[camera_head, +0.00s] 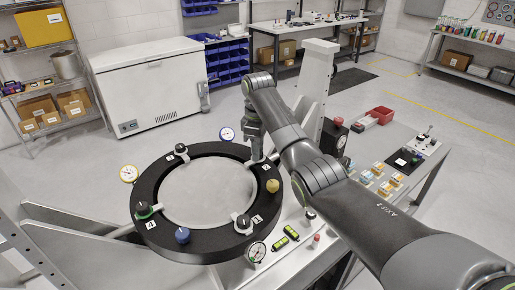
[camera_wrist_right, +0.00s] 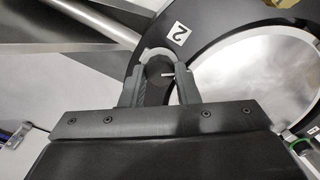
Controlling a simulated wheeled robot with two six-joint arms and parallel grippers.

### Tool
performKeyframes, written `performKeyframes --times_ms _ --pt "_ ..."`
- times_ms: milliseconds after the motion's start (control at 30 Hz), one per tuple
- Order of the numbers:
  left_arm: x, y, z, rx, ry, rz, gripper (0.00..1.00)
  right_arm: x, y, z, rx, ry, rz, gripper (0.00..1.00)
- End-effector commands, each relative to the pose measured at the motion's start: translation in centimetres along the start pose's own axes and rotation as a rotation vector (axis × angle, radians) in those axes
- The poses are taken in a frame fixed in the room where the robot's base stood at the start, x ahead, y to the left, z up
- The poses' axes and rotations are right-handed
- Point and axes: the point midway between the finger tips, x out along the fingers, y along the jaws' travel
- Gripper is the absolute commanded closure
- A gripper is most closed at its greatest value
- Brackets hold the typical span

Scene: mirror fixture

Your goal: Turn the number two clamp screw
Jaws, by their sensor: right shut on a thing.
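The black ring fixture (camera_head: 215,248) holds a round mirror (camera_head: 205,190) and carries several clamp screws with numbered labels. My right gripper (camera_head: 257,152) reaches down over the ring's far right edge. In the right wrist view, my right gripper (camera_wrist_right: 157,80) is shut on a dark knob, the number two clamp screw (camera_wrist_right: 156,72), with one finger on each side. A small light pin shows beside the knob. The label 2 (camera_wrist_right: 179,34) lies just beyond the fingertips. In the head view the gripper mostly hides this screw. My left gripper is not in view.
Other black knobs stand at the ring's far left (camera_head: 181,149) and near right (camera_head: 243,221). A yellow knob (camera_head: 273,186) is close to my right gripper, and a blue knob (camera_head: 182,235) is at the front. Dial gauges (camera_head: 128,173) surround the ring.

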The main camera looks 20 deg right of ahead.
Motion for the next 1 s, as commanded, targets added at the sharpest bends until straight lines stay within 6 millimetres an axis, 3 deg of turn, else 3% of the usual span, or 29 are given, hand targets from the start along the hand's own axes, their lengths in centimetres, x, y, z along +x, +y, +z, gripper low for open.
performKeyframes --times_ms 600,633,767,800,1000 --pt "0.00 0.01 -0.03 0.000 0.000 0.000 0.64 0.03 0.04 0.11 -0.042 -0.003 -0.001 0.94" --pt "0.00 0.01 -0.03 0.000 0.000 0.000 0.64 0.03 0.04 0.11 -0.042 -0.003 0.000 0.70" --pt "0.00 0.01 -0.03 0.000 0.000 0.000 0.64 0.02 0.04 0.10 -0.042 -0.002 0.000 0.53" --pt "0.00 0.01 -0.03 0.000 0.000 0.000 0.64 0.02 0.03 0.09 -0.042 -0.002 0.000 0.50" --pt "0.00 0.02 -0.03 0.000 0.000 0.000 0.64 0.01 0.03 0.05 -0.042 -0.001 0.000 0.50"
